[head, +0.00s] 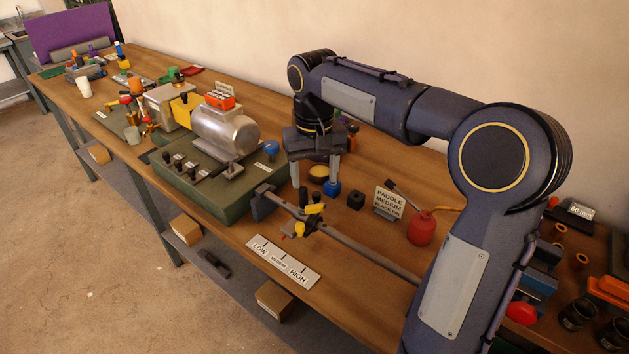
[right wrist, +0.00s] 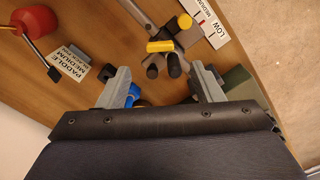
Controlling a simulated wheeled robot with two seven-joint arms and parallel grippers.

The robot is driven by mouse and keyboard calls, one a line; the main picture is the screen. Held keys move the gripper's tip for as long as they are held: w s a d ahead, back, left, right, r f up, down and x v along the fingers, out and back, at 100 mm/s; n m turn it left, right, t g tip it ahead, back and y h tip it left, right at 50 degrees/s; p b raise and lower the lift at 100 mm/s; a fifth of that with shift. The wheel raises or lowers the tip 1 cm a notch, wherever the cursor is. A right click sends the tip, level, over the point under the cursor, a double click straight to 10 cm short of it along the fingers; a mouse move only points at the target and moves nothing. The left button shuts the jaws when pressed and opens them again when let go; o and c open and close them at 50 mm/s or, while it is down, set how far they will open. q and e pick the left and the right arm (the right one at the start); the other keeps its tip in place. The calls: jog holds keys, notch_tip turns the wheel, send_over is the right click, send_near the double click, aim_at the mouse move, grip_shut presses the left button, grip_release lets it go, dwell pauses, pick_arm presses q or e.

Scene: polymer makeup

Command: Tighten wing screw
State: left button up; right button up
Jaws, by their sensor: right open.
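A small clamp assembly sits on a grey rail (head: 370,250) near the bench's front edge. It carries a yellow wing-shaped piece (head: 314,208), probably the wing screw, with dark stubs beside it. In the right wrist view the yellow piece (right wrist: 160,46) lies just beyond the fingertips, between their lines. A second yellow end (head: 299,229) shows lower on the assembly. My right gripper (head: 314,184) points down with its fingers apart and empty, just behind the yellow piece. Its two fingers also show in the right wrist view (right wrist: 163,82). My left gripper is out of view.
A blue knob (head: 333,187) is close to one finger. A black cube (head: 355,200), a paddle sign (head: 388,203) and a red oil can (head: 421,228) stand to the right. A green-based machine (head: 222,190) stands left. A LOW–HIGH scale plate (head: 283,262) lies in front.

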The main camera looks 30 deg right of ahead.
aim_at(313, 195)
jog(key=shift+c, duration=1)
jog(key=shift+w+d+r+t, duration=0.2)
jog(key=shift+w+d+t, duration=0.05)
jog(key=shift+t, duration=0.35)
jog(key=shift+c, duration=1.2)
jog(key=shift+w+d+r+t+h+b, duration=0.25)
jog(key=shift+r+t, duration=0.1)
jog(key=shift+t, duration=0.2)
jog(key=shift+w+d+r+t+h+b, duration=0.1)
jog(key=shift+w+d+r+t+h, duration=0.15)
jog(key=shift+t, duration=0.3)
jog(key=c, duration=0.5)
jog(key=shift+c, duration=1)
jog(key=x, duration=0.9)
jog(key=shift+w+f, duration=0.25)
jog(key=shift+w, duration=0.1)
grip_shut()
jog(key=s, duration=0.2)
jog(key=s+a+p, duration=0.1)
jog(key=shift+s, duration=0.35)
